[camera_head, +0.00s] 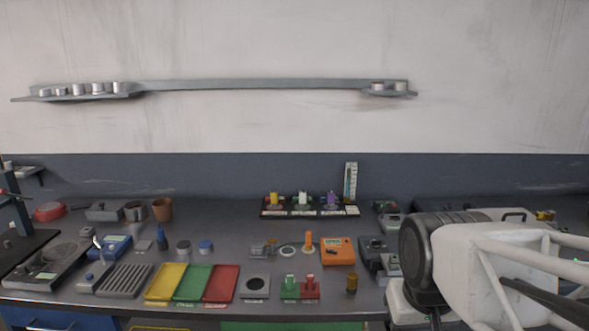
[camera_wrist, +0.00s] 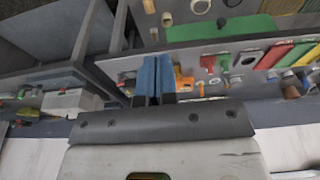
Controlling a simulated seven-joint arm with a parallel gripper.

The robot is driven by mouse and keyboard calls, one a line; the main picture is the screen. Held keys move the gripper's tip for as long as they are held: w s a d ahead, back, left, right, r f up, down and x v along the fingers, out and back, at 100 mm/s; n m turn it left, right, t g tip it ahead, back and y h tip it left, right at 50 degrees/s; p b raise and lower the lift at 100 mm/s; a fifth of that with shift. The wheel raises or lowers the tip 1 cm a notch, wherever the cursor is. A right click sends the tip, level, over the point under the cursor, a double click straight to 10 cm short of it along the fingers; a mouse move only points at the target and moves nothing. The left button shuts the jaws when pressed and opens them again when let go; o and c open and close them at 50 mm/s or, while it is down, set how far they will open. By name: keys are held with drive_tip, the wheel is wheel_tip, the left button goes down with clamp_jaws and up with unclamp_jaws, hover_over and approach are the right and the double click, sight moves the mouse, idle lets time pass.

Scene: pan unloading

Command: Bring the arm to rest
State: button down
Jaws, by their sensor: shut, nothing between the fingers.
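My gripper (camera_wrist: 155,76) shows in the wrist view as two blue fingers side by side, shut with nothing held. In that view the fingers lie in front of the grey workbench, and the picture is turned so that the wall is at the bottom. In the head view my white and dark grey arm links fill the lower right, over the right end of the bench (camera_head: 130,209). The gripper's fingers cannot be made out in the head view. The links hide part of the bench behind them.
Yellow, green and red trays (camera_head: 221,284) lie along the bench front. A wall shelf (camera_head: 250,84) holds several small cylinders.

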drive_tip(key=shift+s+d+f, duration=0.15)
drive_tip(key=shift+s+f, duration=0.15)
drive_tip(key=shift+s, duration=0.4)
drive_tip(key=shift+s+d+f, duration=0.1)
drive_tip(key=shift+s+f, duration=0.2)
drive_tip(key=shift+s, duration=0.4)
drive_tip(key=shift+w, duration=0.1)
drive_tip(key=w+a+r+m, duration=0.2)
drive_tip(key=w+a+m, duration=0.1)
drive_tip(key=w, duration=0.7)
drive_tip(key=w+a+r+m+g, duration=0.1)
drive_tip(key=w+a+r+m, duration=0.2)
drive_tip(key=w, duration=0.7)
drive_tip(key=w+a+r+m, duration=0.2)
drive_tip(key=w+a+m, duration=0.15)
drive_tip(key=w, duration=0.65)
drive_tip(key=w+a+f+m, duration=0.4)
drive_tip(key=w+a, duration=0.5)
drive_tip(key=w, duration=0.4)
drive_tip(key=w+a+f+m+g, duration=0.1)
drive_tip(key=w+a+f+m, duration=0.3)
drive_tip(key=w+a, duration=0.5)
drive_tip(key=shift+w+f+g, duration=0.3)
drive_tip(key=shift+w+f, duration=0.35)
drive_tip(key=shift+w, duration=1.35)
drive_tip(key=shift+a+f+m, duration=0.1)
drive_tip(key=shift+m, duration=0.15)
